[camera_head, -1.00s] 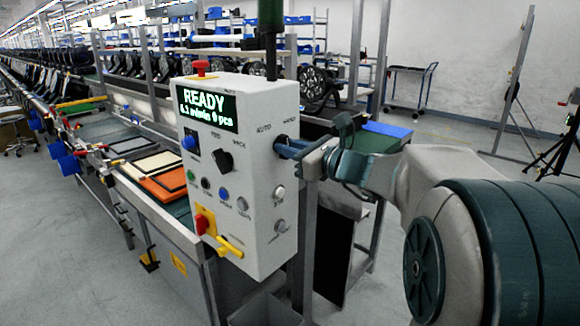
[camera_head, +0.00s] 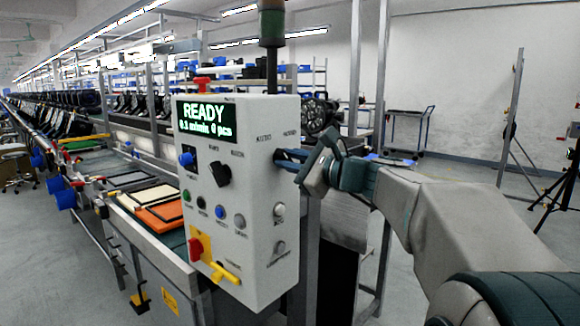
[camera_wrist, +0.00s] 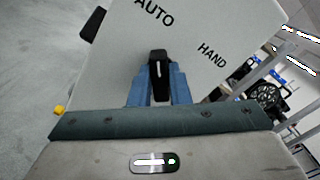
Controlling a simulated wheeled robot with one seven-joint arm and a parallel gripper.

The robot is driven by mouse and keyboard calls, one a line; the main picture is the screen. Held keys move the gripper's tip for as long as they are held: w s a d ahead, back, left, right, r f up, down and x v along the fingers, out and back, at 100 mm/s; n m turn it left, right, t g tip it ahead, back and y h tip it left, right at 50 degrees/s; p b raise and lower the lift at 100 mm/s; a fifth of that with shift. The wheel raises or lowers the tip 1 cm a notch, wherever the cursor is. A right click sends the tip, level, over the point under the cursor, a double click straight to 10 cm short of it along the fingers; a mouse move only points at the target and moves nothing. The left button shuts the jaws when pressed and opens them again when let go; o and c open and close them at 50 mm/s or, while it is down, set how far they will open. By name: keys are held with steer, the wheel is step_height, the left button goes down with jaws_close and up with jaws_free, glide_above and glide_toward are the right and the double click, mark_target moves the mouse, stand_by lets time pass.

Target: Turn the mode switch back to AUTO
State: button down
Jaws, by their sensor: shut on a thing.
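The mode switch is a black knob (camera_wrist: 159,63) with a white line on it. It sits on the pale side face of the control box (camera_head: 262,215), below the AUTO label (camera_wrist: 155,12) and the HAND label (camera_wrist: 212,55). In the wrist view the white line points up the picture, toward AUTO. My gripper (camera_wrist: 158,90) is shut on the knob, one blue finger on each side. In the head view my gripper (camera_head: 290,158) meets the box below the two labels and hides the knob.
The display (camera_head: 207,117) reads READY. A black rotary knob (camera_head: 220,174), several buttons, a red-and-yellow switch (camera_head: 198,247) and a yellow handle (camera_head: 226,272) are on the box. A conveyor line runs off to the left. Open floor lies at the right, with a cart (camera_head: 410,135) behind.

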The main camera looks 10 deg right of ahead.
stand_by(0.3)
steer(key=c, duration=1.4)
jaws_free()
steer(key=shift+o, duration=0.2)
steer(key=v, duration=1.4)
steer(key=shift+a, duration=0.15)
